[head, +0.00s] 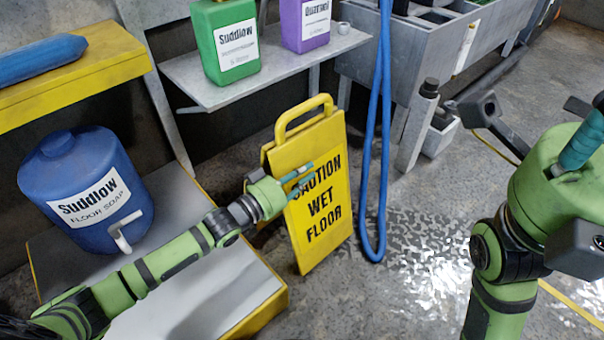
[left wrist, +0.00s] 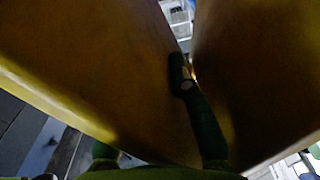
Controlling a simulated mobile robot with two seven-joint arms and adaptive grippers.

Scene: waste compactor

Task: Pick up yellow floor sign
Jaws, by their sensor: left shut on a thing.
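The yellow floor sign (head: 328,222) reads "CAUTION WET FLOOR". It stands on the floor in the middle of the head view, with a handle at its top. My left gripper (head: 303,176) is at its upper left, shut on the sign, with teal fingers across the front panel. In the left wrist view, the sign's yellow panels (left wrist: 90,60) fill most of the picture, dark and close. One dark finger (left wrist: 188,85) shows between them. My right gripper (head: 582,138) is partly in view at the right edge, away from the sign; its jaw opening is unclear.
A blue soap drum (head: 85,160) stands on a low platform (head: 215,280) at left. A shelf (head: 262,75) holds green (head: 225,40) and purple (head: 306,22) jugs. A blue hose (head: 374,235) hangs just right of the sign. Wet floor (head: 430,265) lies open beyond it.

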